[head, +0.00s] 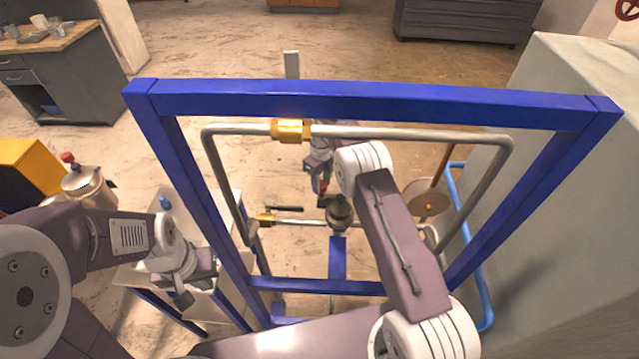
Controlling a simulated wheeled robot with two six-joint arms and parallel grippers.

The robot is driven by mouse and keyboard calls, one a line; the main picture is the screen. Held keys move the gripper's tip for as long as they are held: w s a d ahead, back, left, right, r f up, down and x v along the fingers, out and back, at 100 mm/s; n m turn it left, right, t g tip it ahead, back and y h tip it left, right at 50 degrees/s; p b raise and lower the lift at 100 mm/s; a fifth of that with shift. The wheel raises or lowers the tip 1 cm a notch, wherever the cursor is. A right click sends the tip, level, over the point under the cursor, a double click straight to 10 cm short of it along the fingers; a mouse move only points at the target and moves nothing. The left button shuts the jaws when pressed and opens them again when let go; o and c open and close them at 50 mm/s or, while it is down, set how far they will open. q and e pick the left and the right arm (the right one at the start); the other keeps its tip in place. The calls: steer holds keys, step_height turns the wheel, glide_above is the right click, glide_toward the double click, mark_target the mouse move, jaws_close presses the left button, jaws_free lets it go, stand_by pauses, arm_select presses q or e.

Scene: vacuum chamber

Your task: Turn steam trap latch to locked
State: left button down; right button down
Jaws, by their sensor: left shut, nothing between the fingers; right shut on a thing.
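The dark, rounded steam trap (341,213) sits on the lower horizontal pipe inside the blue frame in the head view. My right arm reaches through the frame, and its gripper (323,194) points down just left of the trap's top. The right gripper is shut on what appears to be the latch, with a bit of red showing at the fingers. The latch itself is mostly hidden, so I cannot tell its angle. My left gripper (184,297) is shut and empty, over the white table left of the frame.
The blue frame (370,106) surrounds the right arm. A brass valve (265,219) with a black handle is left of the trap; a brass fitting (290,131) is on the upper pipe. A grey block (570,180) stands close on the right. A metal pot (88,184) is at left.

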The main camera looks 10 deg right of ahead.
steer(key=shift+w+r+m, duration=0.1)
steer(key=shift+m, duration=0.5)
steer(key=c, duration=0.9)
jaws_free()
steer(key=shift+r, duration=0.25)
step_height(320, 180, up, 8)
steer(key=shift+r+b, duration=0.25)
steer(key=shift+b, duration=0.3)
